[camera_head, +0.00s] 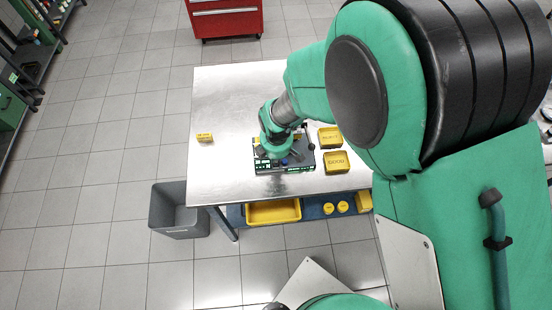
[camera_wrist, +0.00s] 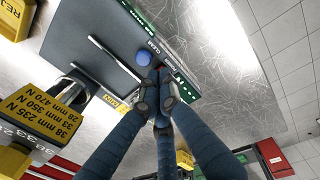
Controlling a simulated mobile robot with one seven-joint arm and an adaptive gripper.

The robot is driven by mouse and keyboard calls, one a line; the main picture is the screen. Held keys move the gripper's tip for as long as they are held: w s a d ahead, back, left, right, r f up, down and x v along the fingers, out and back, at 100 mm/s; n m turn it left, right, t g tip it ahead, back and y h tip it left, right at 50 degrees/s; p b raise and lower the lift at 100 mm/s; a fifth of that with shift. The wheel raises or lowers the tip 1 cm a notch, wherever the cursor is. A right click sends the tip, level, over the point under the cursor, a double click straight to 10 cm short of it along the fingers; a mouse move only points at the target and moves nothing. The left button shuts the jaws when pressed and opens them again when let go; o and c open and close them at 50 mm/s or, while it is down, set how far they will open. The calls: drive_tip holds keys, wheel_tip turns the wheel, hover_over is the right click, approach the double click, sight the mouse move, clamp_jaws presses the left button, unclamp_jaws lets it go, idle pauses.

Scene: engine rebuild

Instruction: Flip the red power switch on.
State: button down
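The device (camera_head: 303,160) sits on the metal table under my gripper. In the wrist view its grey panel (camera_wrist: 112,68) has a green-labelled edge strip and a round blue button (camera_wrist: 143,58). The words CLEAR and POWER show on the strip beside the button. My gripper (camera_wrist: 157,78) has its fingertips close together, over the POWER end of the panel. No object shows between them. In the head view my wrist hides most of the device.
Yellow GOOD (camera_head: 336,162) and REJECT (camera_head: 330,138) bins stand right of the device. A small yellow block (camera_head: 204,137) lies on the table (camera_head: 225,100) at left, with clear surface around it. A grey bin (camera_head: 180,212) stands on the floor; a red cabinet (camera_head: 226,20) is behind.

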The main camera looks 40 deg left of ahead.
drive_tip(key=shift+s+d+f, duration=0.6)
drive_tip(key=shift+d, duration=0.15)
drive_tip(key=shift+s+d+r, duration=0.1)
drive_tip(key=shift+s+d, duration=0.25)
drive_tip(key=shift+a+r, duration=0.1)
drive_tip(key=shift+r, duration=0.15)
drive_tip(key=shift+w+r+p, duration=0.1)
drive_tip(key=shift+r+p, duration=0.45)
wheel_tip(320, 180, up, 13)
drive_tip(key=s+d+p, duration=0.1)
drive_tip(key=shift+s+d+p, duration=0.15)
drive_tip(key=shift+s+p, duration=0.15)
drive_tip(key=shift+p, duration=0.1)
